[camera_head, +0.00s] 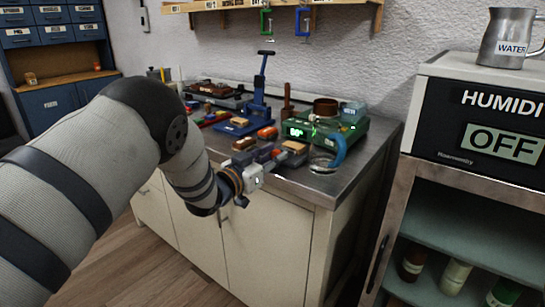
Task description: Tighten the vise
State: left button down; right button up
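My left arm comes in from the left, and its gripper (264,170) is at the front edge of the metal counter. The fingers are small and overlap the things behind them, so I cannot tell whether they are open or shut. My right gripper is not in view.
A blue press (257,92) with a tall column and a green device (326,130) with a lit display stand behind on the counter (316,184). A humidity cabinet (490,125) reading OFF stands at right, with a metal water jug (507,38) on top.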

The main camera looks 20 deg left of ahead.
pick_arm(q)
jog(key=shift+m, duration=0.8)
jog(key=c, duration=1.3)
grip_release()
jog(key=shift+f, duration=0.1)
jog(key=v, duration=1.2)
